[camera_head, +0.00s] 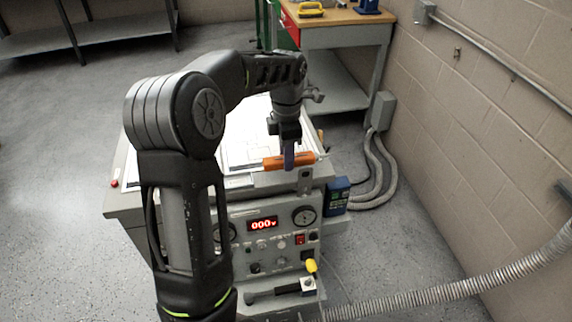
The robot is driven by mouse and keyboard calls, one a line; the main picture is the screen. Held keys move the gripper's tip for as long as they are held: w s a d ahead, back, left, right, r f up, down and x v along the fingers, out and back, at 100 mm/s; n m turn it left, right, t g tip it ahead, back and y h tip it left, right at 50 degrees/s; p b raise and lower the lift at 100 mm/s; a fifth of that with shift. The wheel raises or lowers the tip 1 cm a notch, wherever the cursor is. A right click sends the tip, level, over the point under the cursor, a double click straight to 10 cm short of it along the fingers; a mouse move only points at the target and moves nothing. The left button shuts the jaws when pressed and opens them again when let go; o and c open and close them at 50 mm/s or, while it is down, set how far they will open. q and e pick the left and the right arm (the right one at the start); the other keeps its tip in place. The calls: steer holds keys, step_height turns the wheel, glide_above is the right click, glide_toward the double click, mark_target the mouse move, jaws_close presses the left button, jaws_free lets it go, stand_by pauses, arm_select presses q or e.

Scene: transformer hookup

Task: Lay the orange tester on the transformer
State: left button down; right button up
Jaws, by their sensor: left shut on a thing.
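The orange tester (275,163) is a short orange cylinder, lying roughly level across the picture. My left gripper (289,160) points down and is shut around its middle. The tester is over the front right part of the transformer's top; I cannot tell whether it touches. The transformer (240,215) appears to be the grey cabinet with a red "000v" display, dials and switches on its front. My left arm hides part of its top and its left front. My right gripper is not in view.
White papers (245,135) cover much of the cabinet top. A blue handheld meter (337,196) is at its right side. A yellow item (311,266) sits low on the front. A ribbed hose (450,292) runs right. A workbench (340,35) stands behind, beside a block wall (490,100).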

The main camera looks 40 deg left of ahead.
arm_select(q)
steer(key=shift+f, duration=1.85)
steer(key=shift+f, duration=0.15)
steer(key=c, duration=1.1)
jaws_free()
steer(key=shift+o, duration=0.2)
step_height(320, 180, up, 12)
steer(key=shift+r, duration=0.2)
